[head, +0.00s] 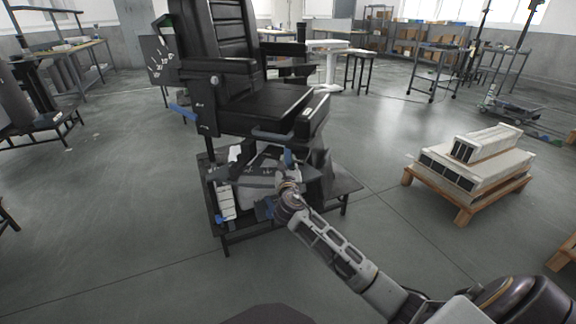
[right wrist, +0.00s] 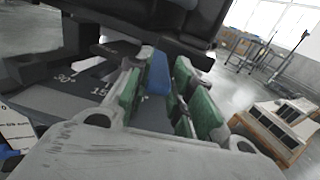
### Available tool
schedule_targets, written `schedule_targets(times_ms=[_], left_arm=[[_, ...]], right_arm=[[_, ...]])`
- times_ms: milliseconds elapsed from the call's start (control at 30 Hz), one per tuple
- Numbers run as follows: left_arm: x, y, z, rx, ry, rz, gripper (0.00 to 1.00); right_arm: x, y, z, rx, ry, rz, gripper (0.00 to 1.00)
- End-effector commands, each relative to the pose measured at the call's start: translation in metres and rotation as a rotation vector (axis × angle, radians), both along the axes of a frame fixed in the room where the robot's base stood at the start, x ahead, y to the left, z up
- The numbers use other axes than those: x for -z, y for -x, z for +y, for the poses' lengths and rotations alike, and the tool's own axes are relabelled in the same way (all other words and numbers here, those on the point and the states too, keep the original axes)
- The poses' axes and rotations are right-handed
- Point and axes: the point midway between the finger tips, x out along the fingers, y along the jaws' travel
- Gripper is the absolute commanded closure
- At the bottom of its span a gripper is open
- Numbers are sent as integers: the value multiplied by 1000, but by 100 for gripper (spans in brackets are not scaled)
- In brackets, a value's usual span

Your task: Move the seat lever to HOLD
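The black seat (head: 262,105) stands on a low dark stand in the head view. A blue lever handle (head: 288,157) hangs below the front of the seat. It also shows in the right wrist view (right wrist: 158,75), upright between my finger pads. My right gripper (head: 287,180) is below the seat front, its fingers pointing at the handle. In the right wrist view the green-padded fingers of my right gripper (right wrist: 160,92) are apart, with narrow gaps beside the blue handle. A grey plate with angle marks (right wrist: 90,80) lies left of it. No HOLD label is readable. My left gripper is out of view.
The black stand (head: 226,240) has a flat top and legs. Another blue handle (head: 183,112) sticks out at the seat's left side, near a dark marked panel (head: 160,58). A wooden pallet (head: 466,200) with pale units is at the right. Floor around the stand is clear.

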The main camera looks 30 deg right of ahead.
Motion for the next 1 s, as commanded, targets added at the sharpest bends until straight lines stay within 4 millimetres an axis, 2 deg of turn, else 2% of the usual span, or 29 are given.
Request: schedule_targets(times_ms=[100,567,1000], left_arm=[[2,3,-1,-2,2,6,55],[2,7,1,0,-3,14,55],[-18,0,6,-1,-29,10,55]], right_arm=[[0,0,0,0,0,0,100],[0,-1,2,19,-2,1,100],[-1,-10,18,160,-3,3,100]])
